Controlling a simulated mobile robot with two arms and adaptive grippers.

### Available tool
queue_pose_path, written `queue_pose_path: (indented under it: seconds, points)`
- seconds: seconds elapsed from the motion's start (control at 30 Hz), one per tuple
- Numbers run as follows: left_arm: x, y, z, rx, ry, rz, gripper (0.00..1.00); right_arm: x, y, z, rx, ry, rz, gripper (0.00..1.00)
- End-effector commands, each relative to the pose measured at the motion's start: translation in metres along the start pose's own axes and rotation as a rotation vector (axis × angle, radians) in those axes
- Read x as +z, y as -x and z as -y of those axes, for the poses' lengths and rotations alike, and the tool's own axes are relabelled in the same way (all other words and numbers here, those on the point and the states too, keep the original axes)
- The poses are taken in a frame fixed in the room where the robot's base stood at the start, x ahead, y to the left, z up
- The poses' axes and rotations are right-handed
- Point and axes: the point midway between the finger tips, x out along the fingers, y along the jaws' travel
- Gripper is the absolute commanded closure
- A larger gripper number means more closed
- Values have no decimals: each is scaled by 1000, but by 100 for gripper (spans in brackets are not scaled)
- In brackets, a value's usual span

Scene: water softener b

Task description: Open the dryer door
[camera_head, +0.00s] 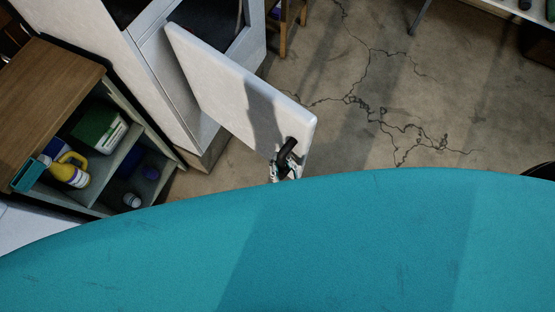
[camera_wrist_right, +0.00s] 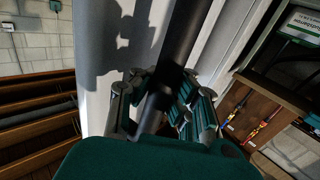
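The white dryer door (camera_head: 235,85) stands swung out from the white cabinet (camera_head: 165,65), with a dark opening (camera_head: 205,22) behind it. My right gripper (camera_head: 284,170) is at the door's outer lower corner, by a dark handle (camera_head: 289,153). In the right wrist view, a thick dark bar (camera_wrist_right: 184,40), seemingly the handle, runs down between the two fingers of my right gripper (camera_wrist_right: 156,105). The fingers lie on both sides of the bar; whether they press on it is unclear. The white panel (camera_wrist_right: 98,60) behind is shadowed. My left gripper is not in view.
A wooden-topped shelf unit (camera_head: 50,75) with a yellow bottle (camera_head: 70,172) and a green-and-white box (camera_head: 98,128) stands left of the cabinet. Cracked concrete floor (camera_head: 345,65) right of the door is clear. A close teal surface blocks the head view's lower half.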

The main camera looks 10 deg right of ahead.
Motion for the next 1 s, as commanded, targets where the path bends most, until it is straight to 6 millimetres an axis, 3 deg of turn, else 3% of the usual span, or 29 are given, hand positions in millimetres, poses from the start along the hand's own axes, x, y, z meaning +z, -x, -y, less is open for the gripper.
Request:
queue_pose_path:
  seconds: [0.03, 0.47, 0.77, 1.0]
  points:
    - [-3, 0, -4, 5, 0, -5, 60, 8, 9, -5, 2, 9, 21, 100]
    - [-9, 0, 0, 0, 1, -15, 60, 9, 8, -5, 0, 8, 23, 100]
    - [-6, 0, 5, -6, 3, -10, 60, 6, 6, -2, -2, 5, 17, 60]
    - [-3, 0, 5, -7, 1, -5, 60, 5, 5, -1, -2, 3, 13, 60]
